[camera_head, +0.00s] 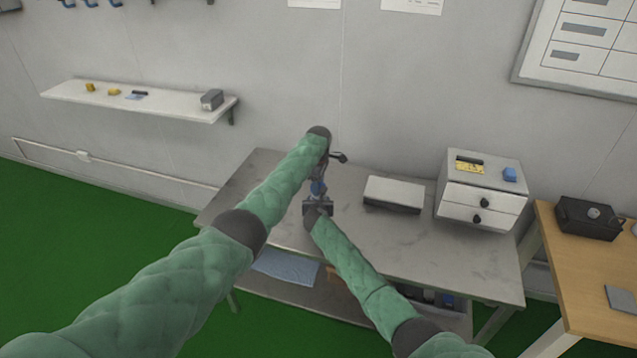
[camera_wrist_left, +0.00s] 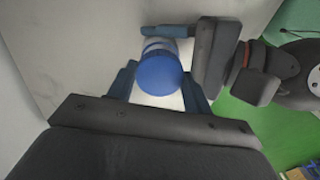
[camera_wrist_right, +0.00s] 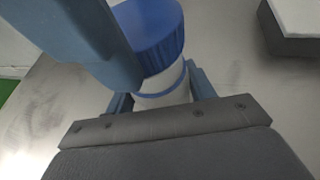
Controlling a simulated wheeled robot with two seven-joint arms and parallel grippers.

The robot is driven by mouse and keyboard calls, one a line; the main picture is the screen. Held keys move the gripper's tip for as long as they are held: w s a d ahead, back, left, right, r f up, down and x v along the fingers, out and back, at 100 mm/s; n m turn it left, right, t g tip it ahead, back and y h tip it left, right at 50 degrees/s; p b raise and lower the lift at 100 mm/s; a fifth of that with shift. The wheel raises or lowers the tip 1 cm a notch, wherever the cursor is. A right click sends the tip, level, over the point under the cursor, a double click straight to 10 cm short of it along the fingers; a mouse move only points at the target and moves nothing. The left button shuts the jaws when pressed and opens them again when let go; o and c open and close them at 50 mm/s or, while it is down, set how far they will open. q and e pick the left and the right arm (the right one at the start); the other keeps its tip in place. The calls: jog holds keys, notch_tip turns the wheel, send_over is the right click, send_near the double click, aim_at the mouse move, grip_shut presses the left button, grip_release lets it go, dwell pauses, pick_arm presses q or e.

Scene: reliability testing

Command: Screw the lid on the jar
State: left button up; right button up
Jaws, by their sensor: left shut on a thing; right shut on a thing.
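The blue lid (camera_wrist_left: 160,72) is between the fingers of my left gripper (camera_wrist_left: 158,84), seen from above in the left wrist view. The jar (camera_wrist_right: 162,97) is white with a blue band and is held between the fingers of my right gripper (camera_wrist_right: 160,88). In the right wrist view the lid (camera_wrist_right: 150,28) sits over the jar's top, with a white strip showing between lid and band. One left finger crosses in front at the upper left. In the head view the left gripper (camera_head: 320,176) is above the right gripper (camera_head: 318,205); the jar is mostly hidden there. I cannot tell how tightly the lid sits.
The grey table (camera_head: 425,262) has free room around the grippers. A grey-white box (camera_head: 393,195) and a drawer unit (camera_head: 482,190) stand to the right. The wall is close behind, with a shelf (camera_head: 140,101) at left. A wooden table (camera_head: 590,290) adjoins at right.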

pick_arm(q)
jog(key=shift+f, duration=0.35)
jog(key=shift+f, duration=0.6)
dwell(0.5)
jog(key=m, duration=0.6)
jog(key=shift+m, duration=0.3)
jog(key=m, duration=0.5)
jog(key=shift+m, duration=0.3)
jog(key=m, duration=1)
jog(key=shift+w+a, duration=0.1)
jog(key=o, duration=0.9)
